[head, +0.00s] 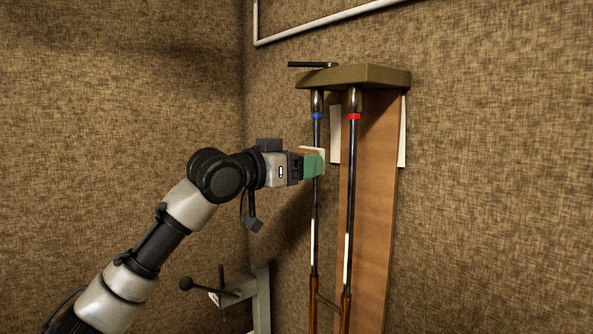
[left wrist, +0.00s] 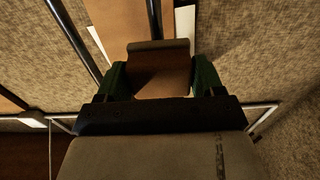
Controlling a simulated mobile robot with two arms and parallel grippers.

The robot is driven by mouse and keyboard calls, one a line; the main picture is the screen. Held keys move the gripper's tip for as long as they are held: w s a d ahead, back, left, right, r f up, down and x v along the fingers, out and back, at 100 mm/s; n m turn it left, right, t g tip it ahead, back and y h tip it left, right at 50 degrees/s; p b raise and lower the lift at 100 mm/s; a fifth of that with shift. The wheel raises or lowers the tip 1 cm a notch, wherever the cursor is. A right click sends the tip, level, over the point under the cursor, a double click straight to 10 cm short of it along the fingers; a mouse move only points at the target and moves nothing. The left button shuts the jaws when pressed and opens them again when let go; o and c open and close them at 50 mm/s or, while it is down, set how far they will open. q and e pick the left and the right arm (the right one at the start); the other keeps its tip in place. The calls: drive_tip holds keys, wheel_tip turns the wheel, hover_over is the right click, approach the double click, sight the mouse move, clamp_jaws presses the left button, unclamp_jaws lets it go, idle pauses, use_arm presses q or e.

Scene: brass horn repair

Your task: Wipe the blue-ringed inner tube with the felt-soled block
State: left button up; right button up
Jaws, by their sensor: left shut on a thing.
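The blue-ringed inner tube (head: 314,216) hangs upright, dark with a pale lower stretch, its blue ring (head: 317,116) near the top. My left gripper (head: 313,166), with green fingers, is shut on the felt-soled block (head: 321,153), whose brown body and pale edge show just below the blue ring. The gripper covers part of the tube there; I cannot tell whether the felt touches it. In the left wrist view the brown block (left wrist: 162,72) sits between both green fingers. My right gripper is not in view.
A red-ringed tube (head: 351,190) hangs close to the right, before a brown board (head: 378,190). An olive bracket (head: 370,77) with a black lever (head: 312,64) tops both tubes. A grey stand with a black-knobbed handle (head: 187,283) is below. The left side is open.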

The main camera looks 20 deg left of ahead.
sight(315, 128)
use_arm(q)
drive_tip(key=shift+d+r, duration=0.1)
drive_tip(key=shift+r, duration=2.95)
drive_tip(key=shift+f+b, duration=1.7)
drive_tip(key=shift+f, duration=1.55)
wheel_tip(315, 128, down, 10)
drive_tip(key=b, duration=0.4)
drive_tip(key=shift+r, duration=0.15)
drive_tip(key=b+v, duration=0.1)
drive_tip(key=v, duration=0.5)
